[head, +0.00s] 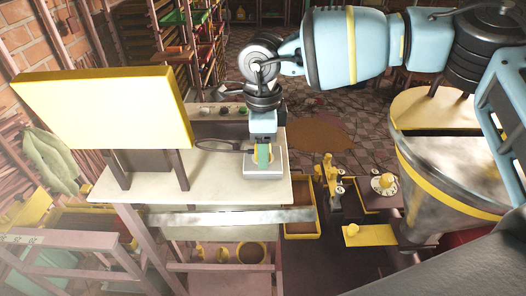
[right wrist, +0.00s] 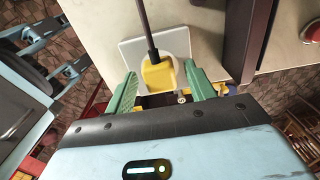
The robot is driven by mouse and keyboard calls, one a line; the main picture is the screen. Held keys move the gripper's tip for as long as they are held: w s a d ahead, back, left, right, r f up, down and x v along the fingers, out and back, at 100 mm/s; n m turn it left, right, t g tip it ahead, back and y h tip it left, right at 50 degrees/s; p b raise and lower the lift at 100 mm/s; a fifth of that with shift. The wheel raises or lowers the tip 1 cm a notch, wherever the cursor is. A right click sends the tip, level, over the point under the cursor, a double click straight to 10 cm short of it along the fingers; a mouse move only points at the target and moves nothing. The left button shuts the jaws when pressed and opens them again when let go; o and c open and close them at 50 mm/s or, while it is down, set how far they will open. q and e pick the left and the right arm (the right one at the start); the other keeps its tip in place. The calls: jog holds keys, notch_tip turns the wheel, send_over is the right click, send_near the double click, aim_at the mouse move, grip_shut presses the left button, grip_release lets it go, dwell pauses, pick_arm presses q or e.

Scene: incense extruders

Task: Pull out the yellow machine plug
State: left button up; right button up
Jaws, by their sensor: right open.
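The yellow plug (right wrist: 158,75) shows in the right wrist view, with a dark cable (right wrist: 148,28) running up from it. It sits at a pale square socket plate (right wrist: 138,50) on the table. My right gripper (right wrist: 161,84) is open, with one green finger on each side of the plug and visible gaps between. In the head view my right gripper (head: 263,155) points down over the plate (head: 250,174) near the table's right end. There the fingers and wrist hide most of the plug. My left gripper is not in view.
A large yellow panel (head: 105,108) on dark legs stands on the pale table (head: 140,188), left of my right gripper. A metal drum with a yellow band (head: 420,165) stands at right. Yellow fittings (head: 370,235) lie lower right. Shelves (head: 175,50) stand behind.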

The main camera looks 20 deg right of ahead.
jog(key=shift+c, duration=0.3)
grip_shut()
jog(key=shift+r, duration=3)
